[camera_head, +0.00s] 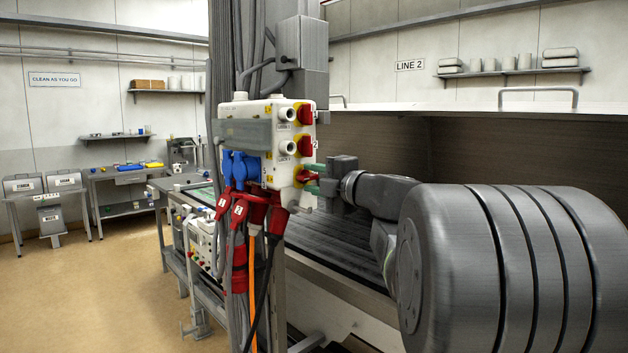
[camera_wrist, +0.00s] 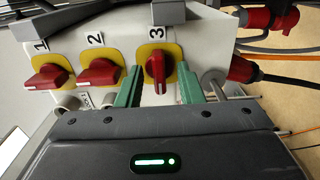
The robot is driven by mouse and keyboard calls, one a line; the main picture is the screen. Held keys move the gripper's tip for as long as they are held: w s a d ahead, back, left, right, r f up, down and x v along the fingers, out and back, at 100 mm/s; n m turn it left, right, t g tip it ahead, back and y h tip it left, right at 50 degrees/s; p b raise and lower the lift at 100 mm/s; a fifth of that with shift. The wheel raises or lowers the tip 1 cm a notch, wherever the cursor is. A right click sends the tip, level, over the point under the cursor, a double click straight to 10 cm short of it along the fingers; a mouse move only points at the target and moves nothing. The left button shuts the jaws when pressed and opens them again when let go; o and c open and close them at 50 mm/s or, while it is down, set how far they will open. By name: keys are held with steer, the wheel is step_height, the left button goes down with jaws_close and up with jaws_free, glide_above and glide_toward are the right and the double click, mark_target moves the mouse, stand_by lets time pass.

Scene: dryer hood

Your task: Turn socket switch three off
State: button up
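The socket box (camera_head: 252,165) is a pale box on a post, with a column of red rotary switches on yellow plates. Switch three (camera_wrist: 157,68) is the red knob under the number 3 in the wrist view, its bar upright in the picture. It also shows lowest on the box in the head view (camera_head: 303,176), partly hidden by my fingers. My gripper (camera_wrist: 160,72) is open, with one green finger on each side of this knob and a gap on both sides. In the head view my gripper (camera_head: 314,179) is at the box's right side.
Switch one (camera_wrist: 48,76) and switch two (camera_wrist: 101,73) sit left of switch three, bars lying sideways in the wrist view. A metal peg (camera_wrist: 214,82) stands close to my right finger. Red plugs (camera_head: 256,208) and cables hang below the box. A dark conveyor (camera_head: 335,245) runs behind.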

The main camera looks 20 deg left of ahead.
steer(key=b+v, duration=0.2)
steer(key=v, duration=1.1)
steer(key=shift+d, duration=0.3)
steer(key=shift+s+a, duration=0.1)
steer(key=shift+a, duration=0.05)
steer(key=p+x, duration=0.2)
steer(key=x, duration=1.1)
steer(key=shift+w+a, duration=0.2)
steer(key=shift+a, duration=0.15)
steer(key=shift+d, duration=0.1)
